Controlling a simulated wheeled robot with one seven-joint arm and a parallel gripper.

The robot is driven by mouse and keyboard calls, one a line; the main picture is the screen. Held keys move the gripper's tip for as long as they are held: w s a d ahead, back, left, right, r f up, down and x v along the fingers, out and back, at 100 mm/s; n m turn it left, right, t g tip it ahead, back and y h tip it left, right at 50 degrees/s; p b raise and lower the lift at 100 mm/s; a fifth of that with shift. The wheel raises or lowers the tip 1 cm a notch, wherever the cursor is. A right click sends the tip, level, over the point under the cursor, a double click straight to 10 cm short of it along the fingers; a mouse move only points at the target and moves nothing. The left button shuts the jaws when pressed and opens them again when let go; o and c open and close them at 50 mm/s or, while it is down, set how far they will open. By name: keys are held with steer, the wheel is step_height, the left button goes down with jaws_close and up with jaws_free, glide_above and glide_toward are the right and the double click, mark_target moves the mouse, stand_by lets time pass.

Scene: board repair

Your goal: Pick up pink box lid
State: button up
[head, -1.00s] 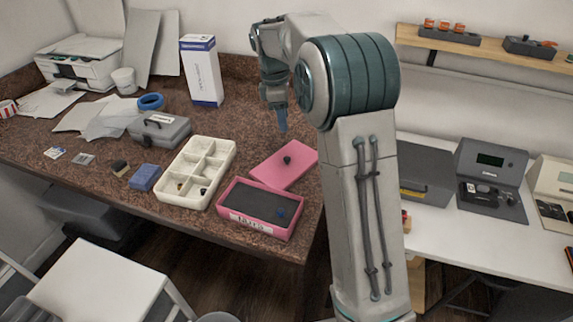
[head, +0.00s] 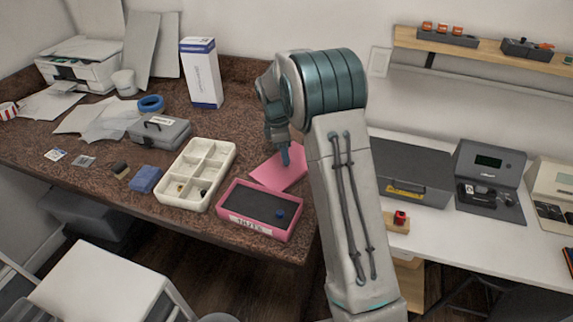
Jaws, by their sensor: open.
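The pink box lid (head: 270,177) lies flat on the brown speckled table, just behind the open pink box. Its right part is hidden by my arm. The pink box (head: 262,228) has a dark grey inside, a small blue piece (head: 280,214) at its right and a label on its front. My gripper (head: 285,160) points down at the lid's middle, over where its dark knob stands. The knob is hidden behind it. The fingers are open, seen nearly edge-on; I cannot tell whether they touch the lid.
A white compartment tray (head: 163,198) stands left of the pink box. A blue block (head: 146,179), a grey case (head: 160,138), a blue tape roll (head: 151,103) and a tall white box (head: 202,75) stand farther left and back. A white bench with devices (head: 490,180) is at right.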

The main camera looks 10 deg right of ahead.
steer(key=shift+d+f, duration=0.15)
steer(key=shift+f, duration=1.2)
jaws_close()
